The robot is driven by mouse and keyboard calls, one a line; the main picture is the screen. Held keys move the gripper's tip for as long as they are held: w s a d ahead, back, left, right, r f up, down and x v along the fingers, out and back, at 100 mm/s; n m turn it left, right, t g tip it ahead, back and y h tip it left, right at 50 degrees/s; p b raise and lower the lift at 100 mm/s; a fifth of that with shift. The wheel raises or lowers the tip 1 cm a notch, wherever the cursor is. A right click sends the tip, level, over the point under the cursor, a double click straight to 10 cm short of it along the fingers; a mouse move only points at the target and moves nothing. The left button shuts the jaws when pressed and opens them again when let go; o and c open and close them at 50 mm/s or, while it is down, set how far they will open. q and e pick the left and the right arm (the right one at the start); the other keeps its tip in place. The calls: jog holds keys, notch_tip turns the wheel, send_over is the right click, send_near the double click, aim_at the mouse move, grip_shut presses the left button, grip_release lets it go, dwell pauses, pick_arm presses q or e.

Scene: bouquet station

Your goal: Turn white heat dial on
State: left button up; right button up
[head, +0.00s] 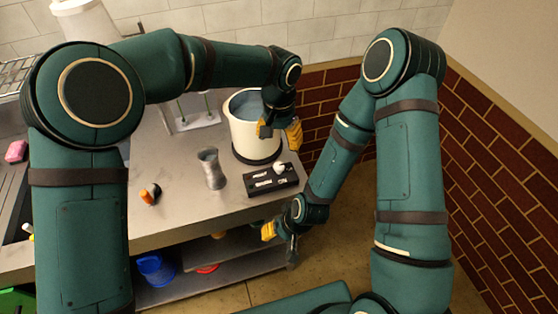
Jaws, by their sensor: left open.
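The white heat dial (280,168) sits on top of a black control box (262,187) with white lettering, near the right end of the steel counter. The dial's pointer direction is too small to read. A cream pot (241,133) with a dark base stands just behind the box. My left gripper (280,131) is open and empty, with yellow fingertips, in front of the pot's right side and above the dial, apart from it. My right gripper (279,241) is low by the counter's front right edge, away from the dial; its jaws are partly hidden by its own body.
A grey metal vase (211,169) stands left of the box. An orange and black object (150,194) lies near the front edge. A blue bucket (155,269) is on the lower shelf. A brick wall bounds the right.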

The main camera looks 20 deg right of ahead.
aim_at(279, 165)
pick_arm(q)
notch_tip(279, 165, down, 12)
jog(key=shift+w+r+b, duration=0.1)
jog(key=shift+r+b, duration=0.15)
jog(key=shift+b, duration=0.15)
grip_shut()
